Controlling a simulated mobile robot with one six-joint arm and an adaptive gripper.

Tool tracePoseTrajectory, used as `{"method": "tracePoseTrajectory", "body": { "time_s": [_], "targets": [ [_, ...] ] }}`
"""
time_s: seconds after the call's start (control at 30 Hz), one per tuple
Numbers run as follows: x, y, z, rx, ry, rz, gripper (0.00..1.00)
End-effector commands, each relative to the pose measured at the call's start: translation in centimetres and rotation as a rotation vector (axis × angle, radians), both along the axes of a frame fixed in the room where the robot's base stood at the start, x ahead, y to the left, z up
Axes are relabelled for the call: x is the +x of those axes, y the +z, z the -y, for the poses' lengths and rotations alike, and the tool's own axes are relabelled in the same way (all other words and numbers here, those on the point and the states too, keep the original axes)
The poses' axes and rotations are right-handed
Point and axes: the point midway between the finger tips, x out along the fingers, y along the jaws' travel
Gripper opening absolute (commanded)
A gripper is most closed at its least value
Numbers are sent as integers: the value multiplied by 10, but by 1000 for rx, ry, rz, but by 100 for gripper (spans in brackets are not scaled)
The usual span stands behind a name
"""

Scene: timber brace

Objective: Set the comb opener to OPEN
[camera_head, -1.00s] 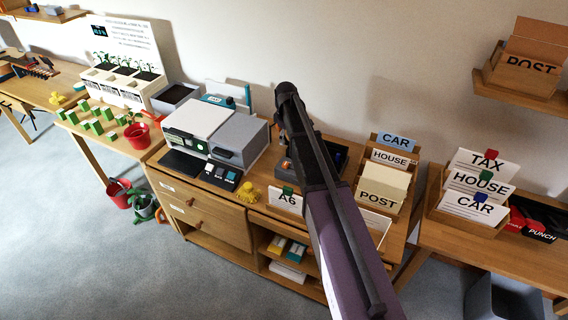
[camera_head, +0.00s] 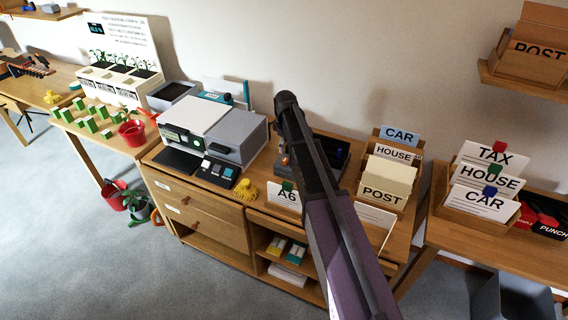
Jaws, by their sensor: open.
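I cannot make out a part that is surely the comb opener, nor a setting marked OPEN. A light-and-grey office machine (camera_head: 215,131) with a dark keypad front stands on the middle wooden cabinet; I cannot tell whether it belongs to the opener. My arm rises from the bottom of the picture across the middle, purple below and dark grey above, and ends above the cabinet. My gripper's fingers do not show; they seem hidden by the arm. The arm also covers part of a dark tray (camera_head: 333,149) behind it.
A POST holder (camera_head: 385,187) stands right of the arm. A card box (camera_head: 483,218) sits on the right table. A red pot (camera_head: 131,134) stands left.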

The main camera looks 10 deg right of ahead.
Motion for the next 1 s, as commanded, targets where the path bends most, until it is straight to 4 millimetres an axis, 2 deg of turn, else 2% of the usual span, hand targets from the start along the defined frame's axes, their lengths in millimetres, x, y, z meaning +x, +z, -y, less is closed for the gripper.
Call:
{"method": "tracePoseTrajectory", "body": {
  "time_s": [0.03, 0.6, 1.0],
  "targets": [
    [0, -8, 0, 0, 0, 0, 71],
    [0, -51, -1, 0, 1, 0, 71],
    [0, -70, -2, 0, 2, 0, 71]
  ]
}}
